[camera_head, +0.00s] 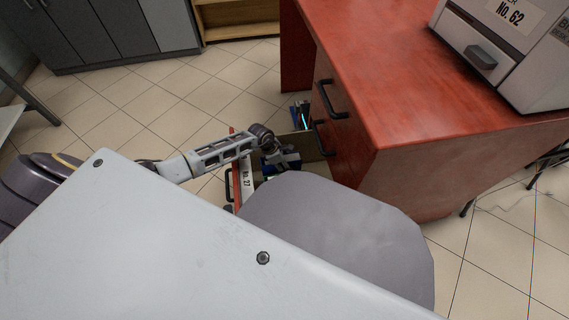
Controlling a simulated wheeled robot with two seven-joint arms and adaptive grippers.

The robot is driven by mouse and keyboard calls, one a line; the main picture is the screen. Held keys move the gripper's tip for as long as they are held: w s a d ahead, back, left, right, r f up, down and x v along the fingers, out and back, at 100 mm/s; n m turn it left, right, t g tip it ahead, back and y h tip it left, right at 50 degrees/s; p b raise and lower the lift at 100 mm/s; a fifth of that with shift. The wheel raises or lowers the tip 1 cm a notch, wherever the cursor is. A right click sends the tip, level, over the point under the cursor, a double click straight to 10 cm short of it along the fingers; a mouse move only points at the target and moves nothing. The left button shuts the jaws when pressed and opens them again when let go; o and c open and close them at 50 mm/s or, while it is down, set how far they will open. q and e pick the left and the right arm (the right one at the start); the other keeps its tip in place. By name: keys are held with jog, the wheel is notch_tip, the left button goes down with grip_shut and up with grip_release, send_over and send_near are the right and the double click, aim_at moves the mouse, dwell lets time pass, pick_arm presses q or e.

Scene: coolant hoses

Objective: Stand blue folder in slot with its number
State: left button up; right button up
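My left arm comes in from the left and reaches over an open drawer low in the red desk. My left gripper (282,159) is at its end, over or in the drawer; its fingers are too small and covered to tell their state. The drawer front (236,170) has a dark handle and a white label reading "No. 27". Narrow blue and dark items (301,113) stand at the drawer's far end, beyond my gripper. I cannot tell whether one is the blue folder, and no slot numbers are readable. My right gripper is not in view.
The red desk (395,60) stands right of the drawer, with dark handles on its side. A grey cabinet (500,60) labelled "No. 62" stands on top. Grey cupboards (90,35) and a wooden shelf (235,20) are at the back. Tiled floor (150,95) is open at left.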

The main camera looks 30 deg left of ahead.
pick_arm(q)
jog(key=shift+o, duration=0.2)
jog(key=shift+r, duration=0.15)
jog(key=p+v, duration=0.4)
jog(key=v, duration=0.5)
jog(key=shift+s+a+r+p, duration=0.1)
jog(key=shift+r+p, duration=0.2)
jog(key=shift+r, duration=0.05)
jog(key=shift+p+v, duration=0.4)
jog(key=shift+v, duration=0.7)
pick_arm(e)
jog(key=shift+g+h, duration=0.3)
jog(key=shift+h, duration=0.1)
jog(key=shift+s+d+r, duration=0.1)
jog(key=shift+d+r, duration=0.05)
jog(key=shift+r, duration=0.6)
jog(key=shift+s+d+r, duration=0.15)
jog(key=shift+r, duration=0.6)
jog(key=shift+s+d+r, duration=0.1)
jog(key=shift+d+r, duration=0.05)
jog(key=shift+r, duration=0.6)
